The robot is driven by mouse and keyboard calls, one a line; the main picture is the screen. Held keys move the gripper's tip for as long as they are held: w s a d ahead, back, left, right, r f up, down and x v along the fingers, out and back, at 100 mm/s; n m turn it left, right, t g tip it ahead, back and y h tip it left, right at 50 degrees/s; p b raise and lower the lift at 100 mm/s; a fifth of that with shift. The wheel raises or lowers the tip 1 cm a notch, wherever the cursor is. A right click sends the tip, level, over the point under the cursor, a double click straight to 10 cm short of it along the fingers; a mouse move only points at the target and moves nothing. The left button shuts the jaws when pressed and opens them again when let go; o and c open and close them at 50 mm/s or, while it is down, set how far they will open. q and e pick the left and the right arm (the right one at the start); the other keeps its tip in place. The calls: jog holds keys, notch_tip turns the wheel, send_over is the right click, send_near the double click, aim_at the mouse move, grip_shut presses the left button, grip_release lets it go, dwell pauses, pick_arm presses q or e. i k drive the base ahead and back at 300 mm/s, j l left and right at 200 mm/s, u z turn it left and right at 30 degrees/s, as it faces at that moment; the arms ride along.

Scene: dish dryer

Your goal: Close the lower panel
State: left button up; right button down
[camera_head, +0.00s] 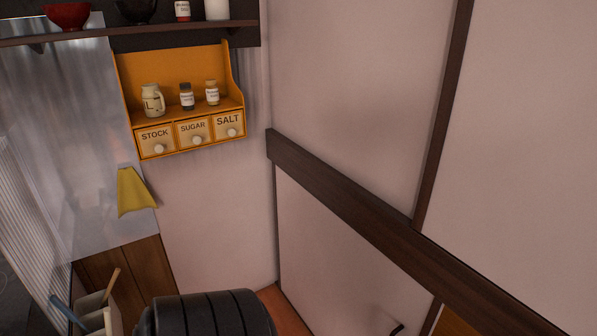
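I cannot tell which surface, if any, is the lower panel of the dish dryer. A pale wall panel (345,245) shows below a dark wooden beam (340,188) on the right, with a small dark piece (397,328) at its bottom edge that may be a handle. Neither of my grippers is in view.
An orange wall rack (185,75) with drawers labelled STOCK, SUGAR and SALT holds small jars. A dark shelf (130,33) with bowls is above. A yellow cloth-like piece (133,192) hangs at left. A black ribbed object (210,315) and a utensil holder (95,310) are below.

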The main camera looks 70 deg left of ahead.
aim_at(340, 284)
jog(key=u, duration=1.8)
